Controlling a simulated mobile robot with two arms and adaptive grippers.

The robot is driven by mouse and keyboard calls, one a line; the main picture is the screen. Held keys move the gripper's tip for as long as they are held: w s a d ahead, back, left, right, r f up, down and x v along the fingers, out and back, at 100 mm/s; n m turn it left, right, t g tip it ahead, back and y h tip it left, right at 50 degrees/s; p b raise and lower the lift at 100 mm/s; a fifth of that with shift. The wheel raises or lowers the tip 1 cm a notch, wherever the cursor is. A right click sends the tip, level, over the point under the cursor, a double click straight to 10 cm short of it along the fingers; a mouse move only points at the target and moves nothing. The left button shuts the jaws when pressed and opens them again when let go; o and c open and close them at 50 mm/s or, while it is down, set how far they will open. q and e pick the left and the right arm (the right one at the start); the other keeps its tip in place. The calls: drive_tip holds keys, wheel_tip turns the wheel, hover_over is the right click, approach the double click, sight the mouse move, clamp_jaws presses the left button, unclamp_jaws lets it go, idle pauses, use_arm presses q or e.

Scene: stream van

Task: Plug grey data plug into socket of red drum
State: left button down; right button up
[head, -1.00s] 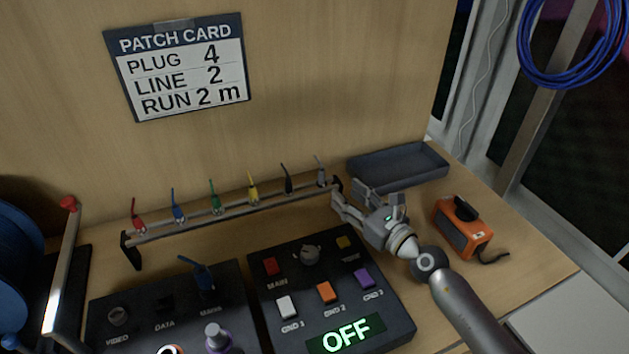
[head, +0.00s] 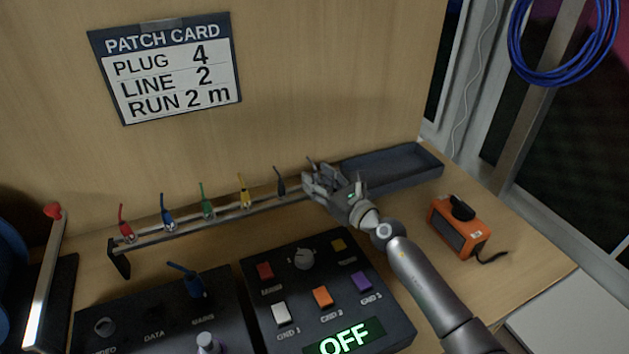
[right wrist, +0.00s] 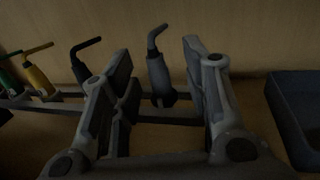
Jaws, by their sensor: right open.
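The grey data plug (right wrist: 160,78) stands upright in the rack, between the two fingers of my right gripper (right wrist: 162,90) in the right wrist view. The fingers are open, with a small gap on each side of the plug. In the head view the right gripper (head: 318,180) is at the right end of the rack and hides most of the grey plug; only its cable tip (head: 311,160) shows. No red drum or socket of it can be seen. My left gripper is not in view.
The rack (head: 180,233) also holds red, blue, green, yellow and black plugs (head: 280,185). A grey tray (head: 405,168) is behind the gripper. An orange device (head: 457,230) is at the right. A control panel (head: 385,320) reads OFF. A blue drum (head: 10,270) is at the left edge.

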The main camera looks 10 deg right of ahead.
drive_tip(key=shift+x, duration=0.8)
clamp_jaws()
drive_tip(key=shift+r, duration=0.1)
